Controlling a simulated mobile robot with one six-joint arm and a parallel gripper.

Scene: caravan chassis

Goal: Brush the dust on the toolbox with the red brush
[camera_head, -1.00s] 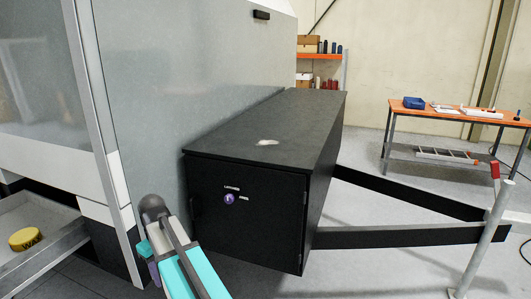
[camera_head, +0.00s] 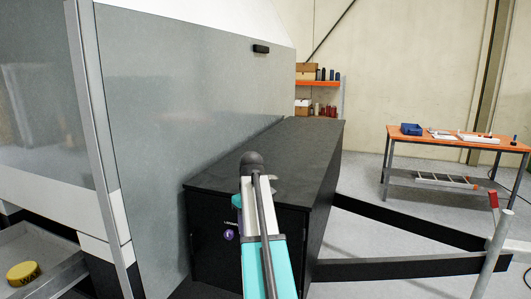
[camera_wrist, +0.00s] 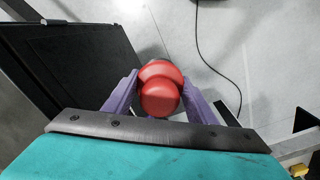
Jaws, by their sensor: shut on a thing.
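The bristles are hidden. The toolbox (camera_wrist: 85,60) is at the left there, and the brush appears over the pale floor beside it. In the head view the brush is hidden.
A grey caravan wall (camera_head: 195,110) rises along the toolbox's left side. Black chassis beams (camera_head: 410,268) run out to the right. An orange-topped workbench (camera_head: 455,140) stands farther back.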

